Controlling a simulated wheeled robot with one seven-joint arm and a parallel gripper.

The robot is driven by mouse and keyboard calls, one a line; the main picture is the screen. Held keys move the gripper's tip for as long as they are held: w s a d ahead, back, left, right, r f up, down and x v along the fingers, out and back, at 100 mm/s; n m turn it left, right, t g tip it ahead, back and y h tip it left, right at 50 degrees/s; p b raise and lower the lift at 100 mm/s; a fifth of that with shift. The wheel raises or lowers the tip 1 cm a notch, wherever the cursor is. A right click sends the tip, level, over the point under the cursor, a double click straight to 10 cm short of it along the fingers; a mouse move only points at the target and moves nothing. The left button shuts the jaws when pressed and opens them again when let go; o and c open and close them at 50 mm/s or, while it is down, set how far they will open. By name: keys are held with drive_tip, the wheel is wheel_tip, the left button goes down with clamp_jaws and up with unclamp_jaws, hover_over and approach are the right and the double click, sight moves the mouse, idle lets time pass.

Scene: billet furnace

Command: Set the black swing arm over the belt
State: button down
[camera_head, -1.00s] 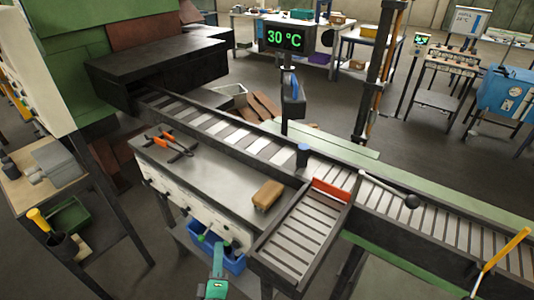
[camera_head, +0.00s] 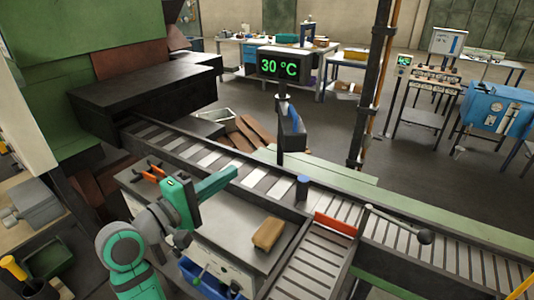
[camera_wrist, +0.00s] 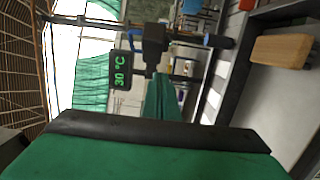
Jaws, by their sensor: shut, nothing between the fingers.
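The black swing arm (camera_head: 292,132) appears to be the dark upright piece with a blue patch, on the post under the 30 °C display, at the far side of the belt. It hangs beside the belt (camera_head: 255,178), not across it. In the wrist view, turned sideways, the dark arm (camera_wrist: 153,42) shows just beyond my fingertips. My gripper (camera_head: 235,172) is over the bench by the belt's near edge, left of the arm. Its green fingers (camera_wrist: 156,80) are together and empty, pointing toward the arm; I see no contact.
A dark blue cylinder (camera_head: 303,188) stands at the belt's edge. A tan block (camera_head: 268,233) lies on the bench (camera_head: 238,218). An orange stop (camera_head: 336,224) and a ball-ended lever (camera_head: 424,236) are to the right. The display (camera_head: 283,66) stands above the arm.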

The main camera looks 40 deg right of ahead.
drive_tip(key=d, duration=1.3)
drive_tip(key=shift+w+d+r, duration=0.15)
drive_tip(key=shift+r, duration=0.1)
